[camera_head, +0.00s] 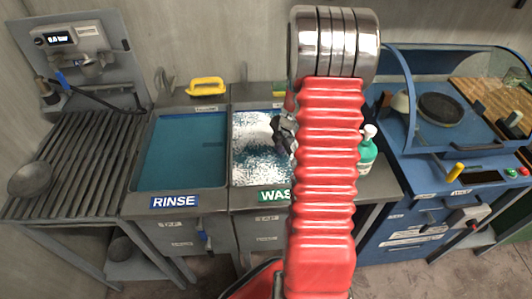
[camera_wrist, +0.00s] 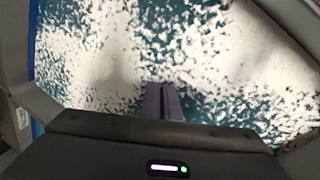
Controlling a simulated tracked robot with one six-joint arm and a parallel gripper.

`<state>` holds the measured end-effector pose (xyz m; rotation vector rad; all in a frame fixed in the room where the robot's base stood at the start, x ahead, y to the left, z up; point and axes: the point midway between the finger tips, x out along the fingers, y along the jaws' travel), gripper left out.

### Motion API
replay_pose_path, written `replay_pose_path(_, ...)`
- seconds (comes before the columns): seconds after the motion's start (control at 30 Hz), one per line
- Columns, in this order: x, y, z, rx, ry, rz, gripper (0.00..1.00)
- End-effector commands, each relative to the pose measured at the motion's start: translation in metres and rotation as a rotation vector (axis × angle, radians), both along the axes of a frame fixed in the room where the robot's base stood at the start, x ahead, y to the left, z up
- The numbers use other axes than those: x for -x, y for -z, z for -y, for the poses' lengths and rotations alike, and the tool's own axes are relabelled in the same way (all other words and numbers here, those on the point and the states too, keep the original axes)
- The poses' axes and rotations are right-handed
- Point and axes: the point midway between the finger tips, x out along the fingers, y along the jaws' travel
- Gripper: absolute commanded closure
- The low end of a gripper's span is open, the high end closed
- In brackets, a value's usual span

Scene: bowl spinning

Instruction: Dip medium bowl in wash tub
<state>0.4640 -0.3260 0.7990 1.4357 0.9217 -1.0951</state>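The wash tub (camera_head: 233,165) stands in the middle of the counter, filled with blue water and white foam. The foam (camera_wrist: 100,60) fills most of the wrist view. My gripper (camera_head: 283,135) is over or in the right part of the tub, partly behind my red arm. In the wrist view my gripper's fingers (camera_wrist: 164,92) are together against the foamy water. No bowl shows between them; anything under the foam is hidden. A grey bowl (camera_head: 31,180) sits on the slatted rack at the left. I cannot tell whether it is the medium one.
A blue hooded machine (camera_head: 430,120) is farther right. A bowl (camera_head: 122,248) lies on the lower shelf.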

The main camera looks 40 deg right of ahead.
Motion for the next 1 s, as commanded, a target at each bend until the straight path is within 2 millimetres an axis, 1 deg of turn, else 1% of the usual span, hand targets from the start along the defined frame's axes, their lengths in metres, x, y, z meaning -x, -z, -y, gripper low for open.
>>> replay_pose_path(0.47,0.0,0.0,0.0,0.0,0.0,0.001,1.0)
replay_pose_path(1.0,0.01,0.0,-0.007,0.0,0.001,0.001,1.0)
